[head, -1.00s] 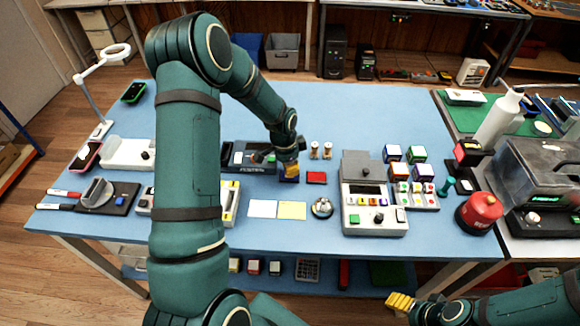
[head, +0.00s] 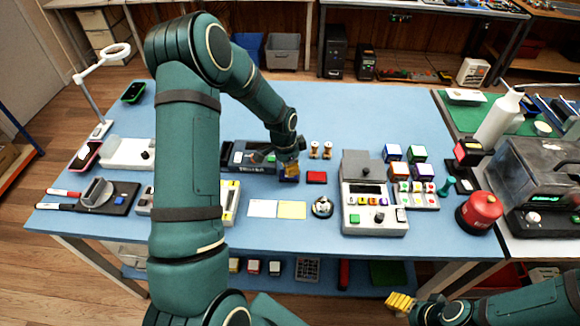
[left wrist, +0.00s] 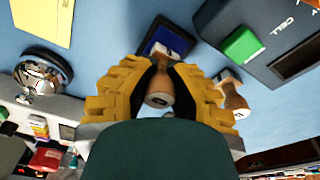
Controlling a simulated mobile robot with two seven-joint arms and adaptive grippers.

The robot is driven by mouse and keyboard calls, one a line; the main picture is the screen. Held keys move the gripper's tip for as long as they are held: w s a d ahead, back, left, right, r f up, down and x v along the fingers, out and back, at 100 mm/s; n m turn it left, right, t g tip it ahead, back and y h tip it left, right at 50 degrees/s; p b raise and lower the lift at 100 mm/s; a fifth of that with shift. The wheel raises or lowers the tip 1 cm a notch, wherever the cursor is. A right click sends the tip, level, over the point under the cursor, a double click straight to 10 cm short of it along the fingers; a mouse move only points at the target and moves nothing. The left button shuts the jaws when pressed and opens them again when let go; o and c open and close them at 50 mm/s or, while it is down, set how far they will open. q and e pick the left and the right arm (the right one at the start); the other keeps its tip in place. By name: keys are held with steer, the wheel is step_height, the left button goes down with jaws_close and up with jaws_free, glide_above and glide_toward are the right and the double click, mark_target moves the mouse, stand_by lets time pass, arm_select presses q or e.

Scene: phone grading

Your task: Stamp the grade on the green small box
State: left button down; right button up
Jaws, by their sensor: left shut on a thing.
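My left gripper (head: 289,172) is above a dark blue ink pad (head: 290,180) in the middle of the table. In the left wrist view its yellow fingers (left wrist: 158,95) are shut around a wooden-handled stamp (left wrist: 160,84); the stamp's head is over the blue pad (left wrist: 176,35), and contact is hard to tell. Two more wooden stamps (head: 314,150) (head: 327,150) stand behind; one shows beside the fingers (left wrist: 231,98). A box with green sides and a white top (head: 417,153) stands at the right among other small boxes. My right gripper (head: 401,302) is low at the front right, off the table.
A red pad (head: 316,177) lies right of the left gripper. A white card (head: 262,208), a yellow card (head: 292,210) and a silver bell (head: 322,207) lie in front. A grey device with coloured buttons (head: 374,212) stands before the boxes.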

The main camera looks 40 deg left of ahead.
arm_select(q)
steer(key=shift+r+p, duration=2.3)
steer(key=shift+r, duration=1.2)
arm_select(e)
step_height(320, 180, up, 4)
steer(key=shift+r, duration=0.25)
